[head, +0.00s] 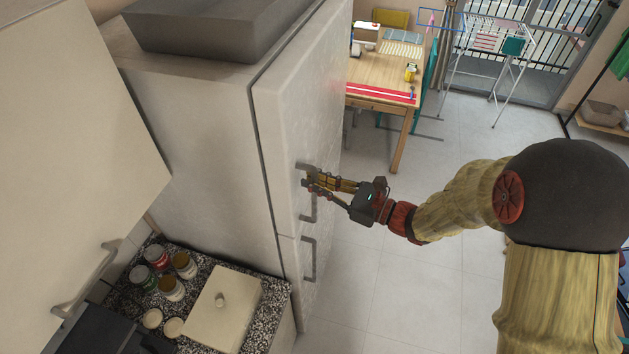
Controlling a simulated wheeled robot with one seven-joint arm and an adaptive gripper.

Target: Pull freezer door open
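A tall light-grey fridge-freezer (188,125) stands left of centre. Its upper door (290,95) and lower door (295,252) both look closed against the body. The upper door has a vertical bar handle (308,210) near its bottom edge, and the lower door has its own handle (309,262) just below. Which of the two is the freezer door is not marked. My gripper (312,181) reaches in from the right, with its fingertips at the top end of the upper handle. The fingers overlap the handle in this view, and whether they are clamped on it is hidden.
A granite counter (264,313) with jars (171,288) and a lidded cream box (222,309) is at lower left. A grey container (205,28) sits on the fridge. A wooden table (385,75) stands behind. Tiled floor (410,285) right of the doors is clear.

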